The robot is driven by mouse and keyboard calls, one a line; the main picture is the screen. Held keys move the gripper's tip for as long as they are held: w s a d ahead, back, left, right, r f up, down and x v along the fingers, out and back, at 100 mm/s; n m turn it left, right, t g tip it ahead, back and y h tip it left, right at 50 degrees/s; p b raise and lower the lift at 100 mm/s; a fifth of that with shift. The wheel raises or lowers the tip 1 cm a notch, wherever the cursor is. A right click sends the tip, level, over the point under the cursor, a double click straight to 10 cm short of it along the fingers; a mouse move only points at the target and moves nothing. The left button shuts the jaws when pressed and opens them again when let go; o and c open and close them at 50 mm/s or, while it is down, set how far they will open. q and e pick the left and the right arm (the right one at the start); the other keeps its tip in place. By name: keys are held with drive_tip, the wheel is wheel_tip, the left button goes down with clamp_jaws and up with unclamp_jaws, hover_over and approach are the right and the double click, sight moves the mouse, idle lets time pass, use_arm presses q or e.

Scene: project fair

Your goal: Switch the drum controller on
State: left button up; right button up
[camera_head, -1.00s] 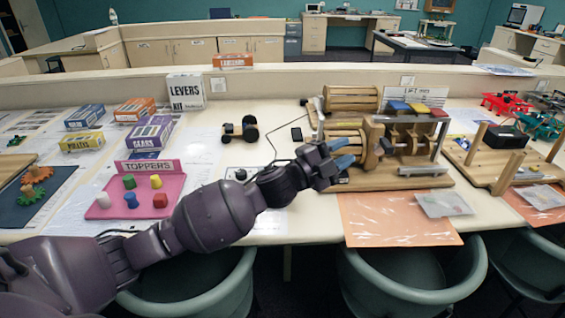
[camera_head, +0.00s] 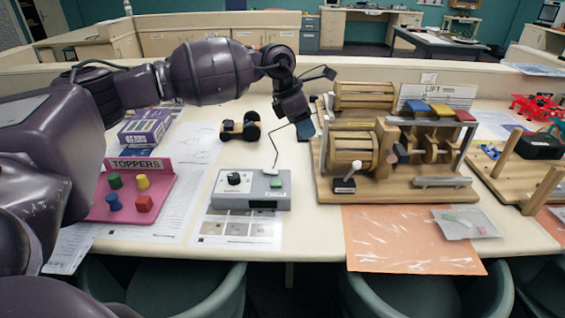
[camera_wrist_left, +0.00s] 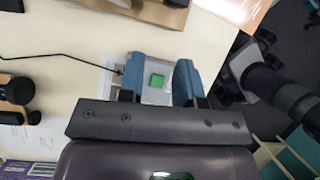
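The drum controller (camera_head: 238,203) is a grey box on the table, left of the wooden drum machine (camera_head: 352,150). It has a black knob (camera_head: 234,179), a green button (camera_head: 276,183) and a dark display on its front. My left gripper (camera_head: 306,130) is raised above and behind the box, pointing down. In the left wrist view its blue fingers (camera_wrist_left: 160,84) are apart and empty. The green button (camera_wrist_left: 157,80) shows between them, below, with part of the grey box; the fingers hide the rest. My right gripper is not in view.
A thin black cable (camera_head: 274,148) rises behind the controller. A small wheeled cart (camera_head: 240,129) stands behind it. The pink toppers tray (camera_head: 124,200) is to the left, partly behind my arm. An orange sheet (camera_head: 400,245) lies in front of the drum machine.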

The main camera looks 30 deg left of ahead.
sight(278, 172)
use_arm(q)
drive_tip(key=s+a+f+m+g+y, duration=0.1)
drive_tip(key=s+a+f+g+y, duration=0.1)
drive_tip(key=a+g+y, duration=0.3)
drive_tip(key=f, duration=0.3)
drive_tip(key=a+f+t, duration=0.1)
drive_tip(key=f, duration=0.3)
drive_tip(key=f+t, duration=0.1)
drive_tip(key=f, duration=0.3)
drive_tip(key=shift+s+a+m+h, duration=0.15)
drive_tip(key=shift+a+m+h, duration=0.05)
drive_tip(key=shift+m+h, duration=0.1)
drive_tip(key=shift+c, duration=0.3)
clamp_jaws()
drive_tip(key=h, duration=0.1)
drive_tip(key=t+h, duration=0.1)
drive_tip(key=t, duration=0.1)
drive_tip(key=shift+s+a+r+h, duration=0.15)
drive_tip(key=shift+s+a+h, duration=0.1)
drive_tip(key=shift+a+h, duration=0.15)
drive_tip(key=shift+r+t+h+b, duration=0.2)
drive_tip(key=shift+t+h+b, duration=0.15)
drive_tip(key=shift+t+h, duration=0.25)
